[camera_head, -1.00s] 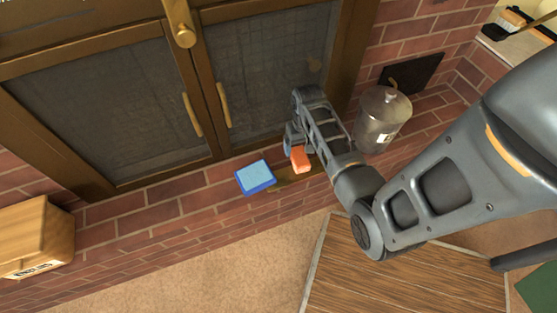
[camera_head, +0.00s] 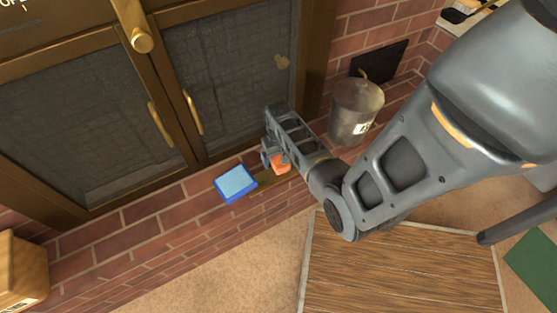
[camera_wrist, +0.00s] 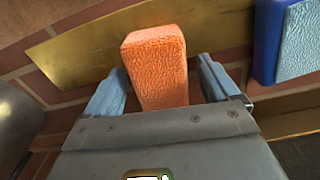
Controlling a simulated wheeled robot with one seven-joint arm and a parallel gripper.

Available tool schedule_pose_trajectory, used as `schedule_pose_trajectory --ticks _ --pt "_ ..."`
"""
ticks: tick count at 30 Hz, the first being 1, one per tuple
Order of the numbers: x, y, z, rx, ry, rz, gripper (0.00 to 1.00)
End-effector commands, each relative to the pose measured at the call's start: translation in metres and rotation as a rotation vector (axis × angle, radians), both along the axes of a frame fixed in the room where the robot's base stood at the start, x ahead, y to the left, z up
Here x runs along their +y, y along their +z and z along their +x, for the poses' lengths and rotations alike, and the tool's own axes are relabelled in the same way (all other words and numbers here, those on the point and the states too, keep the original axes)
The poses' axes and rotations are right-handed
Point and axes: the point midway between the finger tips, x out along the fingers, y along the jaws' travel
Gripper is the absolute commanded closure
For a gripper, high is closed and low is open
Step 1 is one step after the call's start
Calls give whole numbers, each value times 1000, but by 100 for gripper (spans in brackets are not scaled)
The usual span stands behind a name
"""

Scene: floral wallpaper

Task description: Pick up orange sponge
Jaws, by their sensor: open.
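The orange sponge (camera_wrist: 157,68) stands between the two fingers of my gripper (camera_wrist: 160,88) in the wrist view, with a gap showing on each side. In the head view the orange sponge (camera_head: 281,164) is partly hidden by my gripper (camera_head: 272,158), which is at the brick ledge by the cabinet doors. My gripper is open around the sponge and its fingers do not visibly press on it.
A blue box-like item (camera_head: 236,184) lies just left of the sponge; it also shows in the wrist view (camera_wrist: 296,40). A brass strip (camera_wrist: 85,55) lies by the sponge. A metal canister (camera_head: 355,108) stands to the right. A cardboard box (camera_head: 22,270) is at far left.

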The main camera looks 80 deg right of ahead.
Motion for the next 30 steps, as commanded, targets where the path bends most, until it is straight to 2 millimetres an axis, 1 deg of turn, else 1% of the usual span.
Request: schedule_pose_trajectory --ticks 1,2,18,26,30 --pt "0 0 0 0 0 0 15" --pt "0 0 0 0 0 0 17" --pt "0 0 0 0 0 0 68" --pt "0 2 0 0 0 0 68" --pt "0 10 0 0 0 0 68"
